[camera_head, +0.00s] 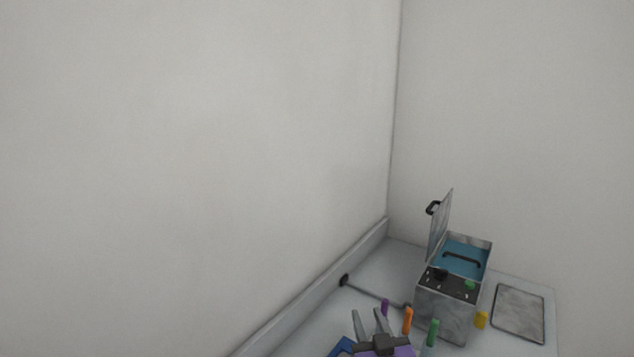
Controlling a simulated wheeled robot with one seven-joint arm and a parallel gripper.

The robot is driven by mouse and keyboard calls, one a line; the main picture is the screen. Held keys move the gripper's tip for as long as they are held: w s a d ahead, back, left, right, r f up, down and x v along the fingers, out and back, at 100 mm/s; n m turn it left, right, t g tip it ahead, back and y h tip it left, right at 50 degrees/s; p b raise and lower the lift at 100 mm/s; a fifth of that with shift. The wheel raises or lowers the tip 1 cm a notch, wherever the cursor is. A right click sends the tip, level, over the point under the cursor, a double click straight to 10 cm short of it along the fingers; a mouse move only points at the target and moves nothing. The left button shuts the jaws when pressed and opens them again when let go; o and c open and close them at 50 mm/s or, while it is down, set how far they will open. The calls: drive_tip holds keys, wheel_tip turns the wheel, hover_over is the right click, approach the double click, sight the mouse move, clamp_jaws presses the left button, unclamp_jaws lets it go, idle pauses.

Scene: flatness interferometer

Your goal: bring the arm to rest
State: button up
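My gripper (367,316) shows at the bottom edge of the view, over the near part of the worktop. Its two grey fingers stand apart with nothing visible between them. The rest of my arm is cut off by the frame. The metal box instrument (443,315) stands to the right of my gripper, apart from it. Its lid (440,226) is hinged up, and the inside is blue with a dark handle (461,259).
Small coloured pieces, purple (385,307), orange (408,321), green (433,332) and yellow (481,320), stand near the instrument. A flat grey plate (519,312) lies to its right. Walls close off the left and back.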

drive_tip(key=s+d, duration=0.3)
drive_tip(key=s, duration=1.4)
drive_tip(key=s+d+m+g+h, duration=0.1)
drive_tip(key=s+d, duration=0.2)
drive_tip(key=s, duration=1.4)
drive_tip(key=s+d+g, duration=0.1)
drive_tip(key=s+d, duration=0.2)
drive_tip(key=s, duration=1.5)
drive_tip(key=shift+f+m+h, duration=0.3)
drive_tip(key=shift+f+h, duration=0.05)
drive_tip(key=shift+h, duration=0.05)
